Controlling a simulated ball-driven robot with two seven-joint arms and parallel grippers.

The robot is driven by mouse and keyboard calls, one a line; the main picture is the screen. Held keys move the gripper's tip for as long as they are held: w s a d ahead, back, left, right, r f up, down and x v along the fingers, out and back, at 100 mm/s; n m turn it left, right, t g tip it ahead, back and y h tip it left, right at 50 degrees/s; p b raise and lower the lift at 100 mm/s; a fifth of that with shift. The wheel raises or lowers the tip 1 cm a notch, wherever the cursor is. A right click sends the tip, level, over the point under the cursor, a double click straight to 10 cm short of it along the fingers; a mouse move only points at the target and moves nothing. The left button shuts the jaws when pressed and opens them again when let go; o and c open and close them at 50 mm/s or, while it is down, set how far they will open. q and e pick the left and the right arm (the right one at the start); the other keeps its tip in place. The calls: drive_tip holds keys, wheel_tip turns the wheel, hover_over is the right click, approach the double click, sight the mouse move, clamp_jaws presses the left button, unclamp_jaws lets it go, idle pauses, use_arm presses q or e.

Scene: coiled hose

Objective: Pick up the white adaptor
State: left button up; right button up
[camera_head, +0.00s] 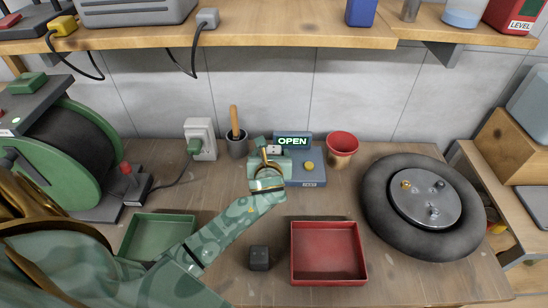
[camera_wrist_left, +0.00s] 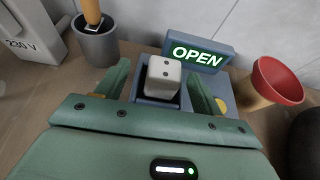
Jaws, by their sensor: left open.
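The white adaptor (camera_wrist_left: 164,74) is a small pale block with two dark holes on its top face. It sits in an open compartment of a blue-grey box (camera_wrist_left: 150,94) whose raised lid or panel shows a lit OPEN sign (camera_wrist_left: 198,56). In the head view, a little of the adaptor (camera_head: 274,149) shows past my gripper. My left gripper (camera_head: 273,154) is over the box. In the left wrist view, its green fingers (camera_wrist_left: 158,72) are open, one on each side of the adaptor, with gaps visible. The adaptor's lower part is hidden in the compartment.
A wheel (camera_head: 375,213) lies at right. Red (camera_head: 363,277) and green (camera_head: 128,238) trays and a dark cube (camera_head: 259,258) are nearer. A shelf (camera_head: 300,35) spans above.

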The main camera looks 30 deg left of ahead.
sight(274, 150)
use_arm(q)
drive_tip(key=b+x, duration=0.1)
drive_tip(key=x, duration=0.1)
drive_tip(key=b+x, duration=0.1)
drive_tip(key=x, duration=0.2)
drive_tip(key=shift+w+d, duration=0.3)
drive_tip(key=shift+w, duration=0.05)
drive_tip(key=c, duration=1.1)
drive_tip(key=shift+c, duration=0.3)
drive_tip(key=shift+s+r, duration=0.1)
